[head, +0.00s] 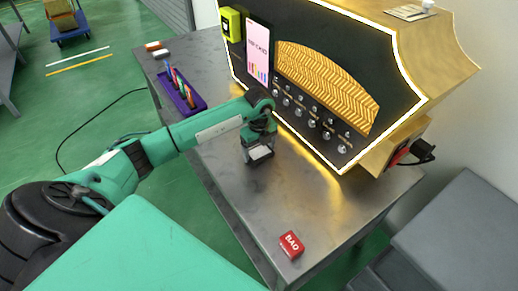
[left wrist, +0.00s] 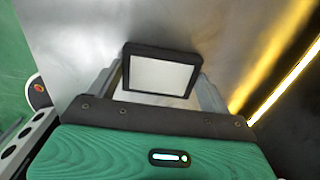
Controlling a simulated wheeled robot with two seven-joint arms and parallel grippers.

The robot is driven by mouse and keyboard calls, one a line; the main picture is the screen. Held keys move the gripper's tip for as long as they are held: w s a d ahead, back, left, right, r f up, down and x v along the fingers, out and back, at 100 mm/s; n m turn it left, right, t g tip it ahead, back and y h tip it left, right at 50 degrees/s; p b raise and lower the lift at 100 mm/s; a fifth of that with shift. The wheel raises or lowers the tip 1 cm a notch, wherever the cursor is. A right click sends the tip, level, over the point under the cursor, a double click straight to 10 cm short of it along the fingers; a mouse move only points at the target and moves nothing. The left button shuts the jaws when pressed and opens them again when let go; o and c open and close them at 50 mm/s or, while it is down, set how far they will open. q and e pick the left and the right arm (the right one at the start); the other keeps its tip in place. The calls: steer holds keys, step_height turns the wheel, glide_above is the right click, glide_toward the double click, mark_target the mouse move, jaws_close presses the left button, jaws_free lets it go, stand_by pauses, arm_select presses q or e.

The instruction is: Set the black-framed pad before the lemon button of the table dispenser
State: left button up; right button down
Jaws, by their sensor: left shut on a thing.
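The black-framed pad (left wrist: 158,73) has a white face and sits between the two fingers of my left gripper (left wrist: 160,85) in the left wrist view. In the head view the pad (head: 261,153) shows low over the metal table, in front of the dispenser. My left gripper (head: 259,146) is shut on it. I cannot tell whether the pad touches the table. The table dispenser (head: 325,85) is black and gold with a lit edge. Its row of round buttons (head: 312,123) runs along the lower front; their labels are too small to read. My right gripper is not in view.
A red box marked "BAD" (head: 291,244) lies near the table's front corner. A purple tray (head: 184,97) with several coloured items stands at the left, with small blocks (head: 155,48) beyond it. The metal table (head: 325,205) is clear between the pad and the red box.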

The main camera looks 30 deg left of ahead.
mark_target(259, 151)
arm_select(q)
steer(key=shift+f, duration=0.1)
steer(key=o, duration=0.9)
steer(key=shift+r+p, duration=0.3)
steer(key=shift+r, duration=2.1)
step_height(259, 151, up, 8)
steer(key=shift+f+p, duration=0.25)
steer(key=shift+p, duration=0.05)
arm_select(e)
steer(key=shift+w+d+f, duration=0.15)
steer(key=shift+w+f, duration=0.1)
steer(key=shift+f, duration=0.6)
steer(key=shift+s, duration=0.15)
arm_select(q)
steer(key=shift+f, duration=0.1)
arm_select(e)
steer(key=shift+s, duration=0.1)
